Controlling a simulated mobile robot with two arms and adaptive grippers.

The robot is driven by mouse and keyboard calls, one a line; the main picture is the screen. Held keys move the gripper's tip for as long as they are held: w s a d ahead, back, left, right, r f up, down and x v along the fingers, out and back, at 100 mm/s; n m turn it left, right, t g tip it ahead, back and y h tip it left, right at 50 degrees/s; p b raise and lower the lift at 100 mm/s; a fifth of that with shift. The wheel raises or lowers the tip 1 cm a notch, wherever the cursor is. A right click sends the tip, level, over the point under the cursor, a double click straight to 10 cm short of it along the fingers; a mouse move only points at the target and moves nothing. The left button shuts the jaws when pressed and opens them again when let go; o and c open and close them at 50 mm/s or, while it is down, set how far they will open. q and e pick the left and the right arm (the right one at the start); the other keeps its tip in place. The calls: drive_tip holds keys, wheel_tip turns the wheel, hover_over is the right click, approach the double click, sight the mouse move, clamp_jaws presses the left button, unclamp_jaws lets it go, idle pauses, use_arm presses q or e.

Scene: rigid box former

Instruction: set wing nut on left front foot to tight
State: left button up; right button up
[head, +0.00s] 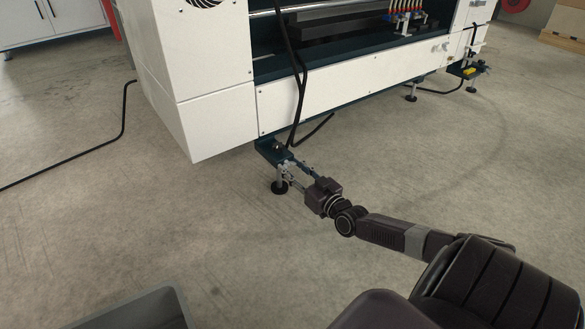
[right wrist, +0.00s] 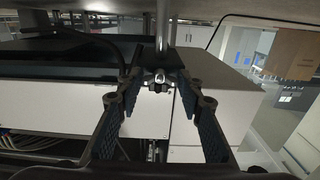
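The left front foot (head: 279,187) stands on the floor under the white machine's near corner, a dark disc with a metal stem. In the right wrist view, which is upside down, its stem (right wrist: 160,30) runs down from the top. The small silver wing nut (right wrist: 157,80) sits on the stem near the dark bracket; it is too small to make out clearly in the head view. My right gripper (head: 296,172) reaches the foot from the right. In the wrist view its fingers (right wrist: 157,92) are open, one on each side of the nut, with gaps showing. My left gripper is not in view.
The white machine (head: 210,90) stands above the foot, with a dark bracket (head: 268,151) at its corner. Black cables (head: 296,95) hang just behind the foot. A grey bin (head: 140,310) is at bottom left. The floor around the foot is clear.

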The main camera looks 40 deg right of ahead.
drive_tip(key=c, duration=0.4)
drive_tip(key=shift+c, duration=0.2)
drive_tip(key=shift+m, duration=0.4)
drive_tip(key=m+p, duration=0.1)
drive_tip(key=m, duration=0.1)
drive_tip(key=shift+m+p, duration=0.3)
drive_tip(key=shift+m, duration=0.1)
drive_tip(key=m+p, duration=0.1)
drive_tip(key=m, duration=1.3)
drive_tip(key=shift+m, duration=0.4)
drive_tip(key=o, duration=1.2)
drive_tip(key=shift+c, duration=0.2)
